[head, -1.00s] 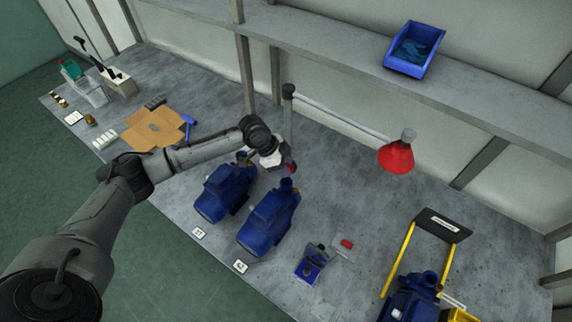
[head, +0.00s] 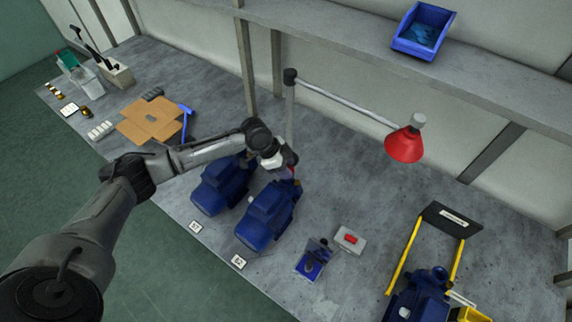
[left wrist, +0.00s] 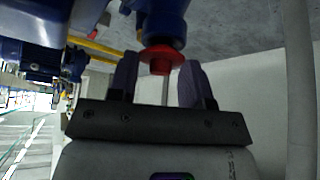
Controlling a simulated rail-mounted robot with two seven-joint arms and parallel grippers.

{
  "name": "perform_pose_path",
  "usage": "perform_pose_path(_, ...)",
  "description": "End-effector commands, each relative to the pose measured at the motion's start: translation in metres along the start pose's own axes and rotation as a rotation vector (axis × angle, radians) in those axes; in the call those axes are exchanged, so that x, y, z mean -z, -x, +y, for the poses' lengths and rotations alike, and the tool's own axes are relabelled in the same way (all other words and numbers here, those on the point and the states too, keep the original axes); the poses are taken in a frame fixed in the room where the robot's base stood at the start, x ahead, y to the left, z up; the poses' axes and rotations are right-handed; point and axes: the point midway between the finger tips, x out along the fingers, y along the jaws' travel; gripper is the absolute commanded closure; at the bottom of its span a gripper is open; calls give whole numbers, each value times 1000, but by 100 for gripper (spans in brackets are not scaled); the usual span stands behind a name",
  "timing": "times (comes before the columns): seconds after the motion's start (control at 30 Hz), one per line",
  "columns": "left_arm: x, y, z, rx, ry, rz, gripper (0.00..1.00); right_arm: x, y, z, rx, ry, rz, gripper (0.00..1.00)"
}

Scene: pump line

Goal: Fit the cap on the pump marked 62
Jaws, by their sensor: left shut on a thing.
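The pump marked 62 (head: 266,216) is a blue pump on the grey bench, with its number card (head: 238,262) in front. My left gripper (head: 288,170) is at the far end of this pump, over its upright port. In the head view my gripper mostly hides the cap and port. My right gripper is not in view.
A second blue pump (head: 221,186) stands close on the left. A red lamp (head: 404,145) hangs over the bench on the right. A blue fixture (head: 313,260), a box with a red button (head: 349,240) and another pump (head: 420,297) by a yellow frame stand right. Flattened cardboard (head: 150,121) lies left.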

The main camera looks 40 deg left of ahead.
Motion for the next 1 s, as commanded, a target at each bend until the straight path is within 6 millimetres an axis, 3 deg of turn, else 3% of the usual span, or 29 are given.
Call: perform_pose_path(1.0, -1, 0, -1, 0, 2, -1, 76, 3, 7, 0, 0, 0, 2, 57)
